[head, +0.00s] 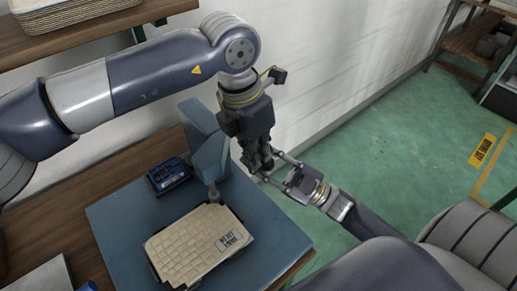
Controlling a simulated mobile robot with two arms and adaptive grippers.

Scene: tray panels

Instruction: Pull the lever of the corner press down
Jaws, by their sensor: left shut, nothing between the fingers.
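The corner press is a blue-grey body (204,140) standing on a blue base plate (115,222), with a small ram pointing down. Its lever cannot be made out; my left gripper and wrist cover the press's right side. A beige tray panel (190,240) with a grid pattern and a label lies under and in front of the ram. My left gripper (262,166) points down just right of the press and is shut with nothing in it. My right gripper (270,164) comes from the lower right, its fingers spread and empty, overlapping the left fingertips in the picture. Whether they touch is unclear.
A dark blue box (169,176) sits left of the press on the plate. The wooden table (130,180) ends right of the press, with green floor (400,150) beyond. A shelf with a woven basket (60,14) is at upper left, and a white wall runs behind.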

